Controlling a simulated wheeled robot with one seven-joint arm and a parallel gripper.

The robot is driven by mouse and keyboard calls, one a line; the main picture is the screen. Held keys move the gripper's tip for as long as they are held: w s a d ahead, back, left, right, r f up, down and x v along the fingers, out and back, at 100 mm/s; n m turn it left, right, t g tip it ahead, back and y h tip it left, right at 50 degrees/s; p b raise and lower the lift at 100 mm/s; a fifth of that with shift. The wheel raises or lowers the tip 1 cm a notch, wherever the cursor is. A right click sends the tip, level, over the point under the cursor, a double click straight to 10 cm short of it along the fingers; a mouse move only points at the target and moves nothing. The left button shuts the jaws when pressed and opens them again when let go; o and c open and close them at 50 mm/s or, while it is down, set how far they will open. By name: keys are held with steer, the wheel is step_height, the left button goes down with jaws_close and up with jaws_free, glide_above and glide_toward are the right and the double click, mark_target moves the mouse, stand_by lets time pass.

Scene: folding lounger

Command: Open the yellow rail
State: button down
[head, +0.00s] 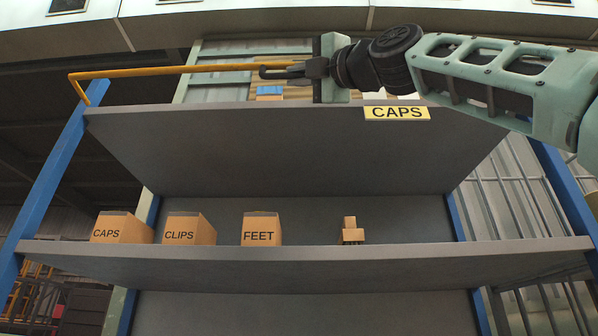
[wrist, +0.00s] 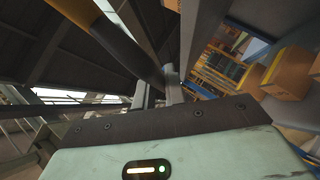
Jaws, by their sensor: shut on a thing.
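The yellow rail (head: 165,70) runs across the front of the upper shelf in the head view. Its left end bends down to the blue left post. My gripper (head: 270,71) is shut on the rail towards its right part, above the shelf edge. My arm comes in from the right, and my wrist hides what lies behind it. In the wrist view, a yellow bar (wrist: 76,10), likely the rail, slants in at the upper left and turns dark lower down.
The upper shelf (head: 300,150) has a yellow CAPS label (head: 397,113). A blue-topped box (head: 270,93) sits behind the rail. The lower shelf (head: 300,254) holds cartons marked CAPS (head: 122,228), CLIPS (head: 188,229) and FEET (head: 261,230), and a small brown item (head: 351,231). Blue posts (head: 50,170) flank the shelves.

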steer(key=shift+w+f+b, duration=0.4)
steer(key=shift+f, duration=0.2)
steer(key=shift+w+f+b, duration=0.35)
steer(key=shift+w+f, duration=0.05)
steer(key=shift+f, duration=0.2)
steer(key=c, duration=1.7)
jaws_free()
steer(key=shift+d, duration=0.1)
steer(key=b+v, duration=1.3)
steer(key=v, duration=0.4)
steer(key=shift+s, duration=0.25)
